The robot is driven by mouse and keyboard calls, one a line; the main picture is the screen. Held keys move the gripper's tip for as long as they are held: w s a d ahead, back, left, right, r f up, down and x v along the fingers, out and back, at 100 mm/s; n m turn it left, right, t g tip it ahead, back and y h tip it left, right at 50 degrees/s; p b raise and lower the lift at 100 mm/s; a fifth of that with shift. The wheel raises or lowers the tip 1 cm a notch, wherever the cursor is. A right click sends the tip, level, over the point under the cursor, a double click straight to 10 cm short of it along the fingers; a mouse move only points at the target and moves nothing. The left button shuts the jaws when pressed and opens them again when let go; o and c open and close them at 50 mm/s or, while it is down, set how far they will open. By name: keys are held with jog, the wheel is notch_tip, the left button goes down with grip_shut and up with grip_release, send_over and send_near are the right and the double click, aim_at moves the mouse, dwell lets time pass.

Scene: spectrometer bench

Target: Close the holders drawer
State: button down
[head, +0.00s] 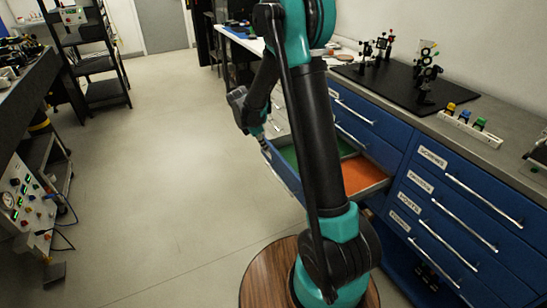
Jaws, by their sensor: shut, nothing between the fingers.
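One drawer (374,188) stands pulled out of the blue bench cabinet, in the middle of the head view. Its inside shows a green part and an orange part. Its blue front (284,174) faces left, and no label on it can be read from here. My gripper (264,149) is shut and empty, at the outer left side of the drawer front, close to its upper edge. I cannot tell whether it touches the front. My own arm hides the middle of the drawer.
Blue drawers (453,215) with long handles are shut at the right. The benchtop (420,119) bears a black optics board (392,84) and a small white rack (470,128). Open floor (165,170) lies left of the drawer. A dark shelf (94,62) stands at the back left.

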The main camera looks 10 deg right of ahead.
jog(key=f, duration=0.2)
send_near(280, 161)
jog(key=s+a+f, duration=0.2)
jog(key=s+f, duration=0.3)
jog(key=shift+w+d+f, duration=0.1)
jog(key=shift+w+d, duration=0.15)
jog(key=shift+d, duration=0.5)
jog(key=shift+w+d+f, duration=0.1)
jog(key=shift+w+d, duration=0.2)
jog(key=shift+d, duration=0.4)
jog(key=shift+w+d, duration=0.25)
jog(key=shift+d, duration=0.5)
jog(key=w+d, duration=0.4)
jog(key=d, duration=1)
jog(key=w+d, duration=0.5)
jog(key=d, duration=0.8)
jog(key=shift+d, duration=0.4)
